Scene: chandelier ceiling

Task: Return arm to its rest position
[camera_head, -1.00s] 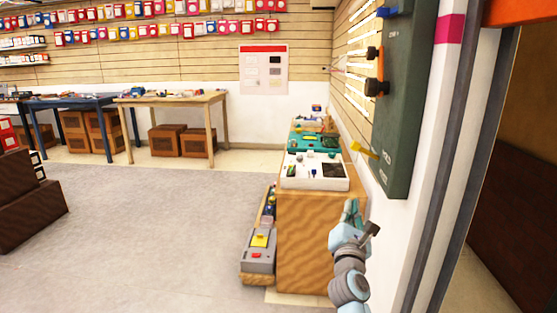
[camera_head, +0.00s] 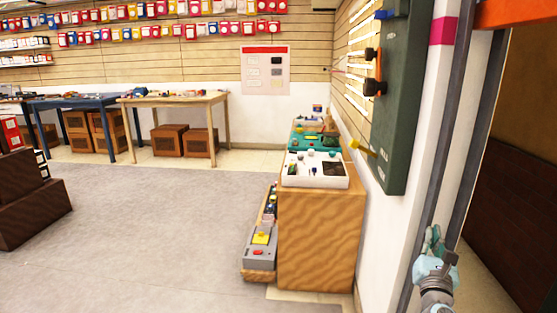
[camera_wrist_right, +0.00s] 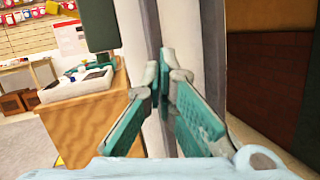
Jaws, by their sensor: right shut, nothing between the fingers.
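My right gripper (camera_head: 434,238) is at the lower right of the head view, in front of the white wall edge and beside the dark doorway. It points upward. In the right wrist view its two teal fingers (camera_wrist_right: 163,78) come together at their tips, with nothing between them. The gripper stands apart from the wooden cabinet (camera_head: 318,235), which is to its left. My left gripper is in neither view.
A white tray (camera_head: 315,170) and a teal tray (camera_head: 314,141) stand on the cabinet. A grey box with a yellow part (camera_head: 262,240) sits low beside it. A dark green panel (camera_head: 403,100) hangs on the wall.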

